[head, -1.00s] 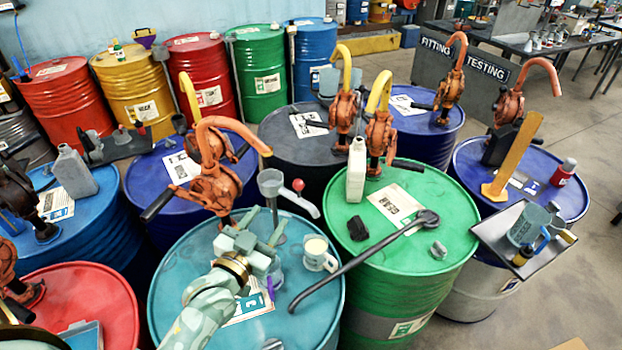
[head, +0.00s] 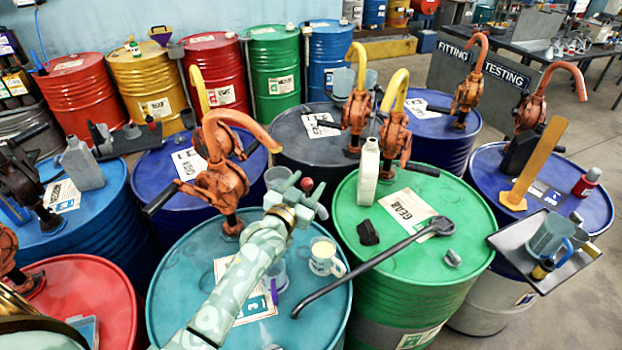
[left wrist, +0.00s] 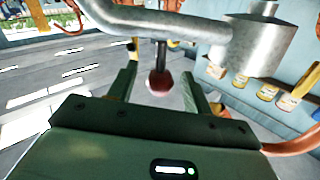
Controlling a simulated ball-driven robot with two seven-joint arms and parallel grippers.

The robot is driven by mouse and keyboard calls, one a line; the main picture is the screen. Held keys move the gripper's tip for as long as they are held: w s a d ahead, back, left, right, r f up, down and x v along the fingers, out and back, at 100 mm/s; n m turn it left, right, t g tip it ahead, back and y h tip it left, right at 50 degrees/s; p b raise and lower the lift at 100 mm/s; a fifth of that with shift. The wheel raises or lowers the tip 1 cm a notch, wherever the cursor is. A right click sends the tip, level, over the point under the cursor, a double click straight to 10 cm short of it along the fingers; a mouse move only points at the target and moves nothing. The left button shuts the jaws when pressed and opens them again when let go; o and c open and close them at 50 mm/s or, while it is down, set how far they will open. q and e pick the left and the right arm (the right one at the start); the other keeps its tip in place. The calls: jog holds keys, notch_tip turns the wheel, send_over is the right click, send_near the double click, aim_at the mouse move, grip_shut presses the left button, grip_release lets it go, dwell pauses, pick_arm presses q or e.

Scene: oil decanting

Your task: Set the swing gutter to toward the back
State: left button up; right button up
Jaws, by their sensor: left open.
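The swing gutter (head: 322,210) is a grey metal spout by the clear funnel cup (head: 277,177), above the teal drum. Its visible end points right and toward the front; my gripper hides part of it. A red ball knob (head: 307,184) stands up from it. In the left wrist view the grey gutter (left wrist: 165,28) crosses the top, and the knob (left wrist: 158,82) on its dark stem lies between my fingers. My left gripper (head: 303,192) is open around the knob, with space showing on both sides. My right gripper is not in view.
Orange (head: 218,175) and yellow hand pumps stand on drums around the gutter. A white mug (head: 324,257) and a purple-handled measure sit on the teal drum (head: 180,290). A white bottle (head: 367,172) and a long dark wrench (head: 375,262) are on the green drum.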

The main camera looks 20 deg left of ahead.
pick_arm(q)
jog(key=shift+w, duration=1.3)
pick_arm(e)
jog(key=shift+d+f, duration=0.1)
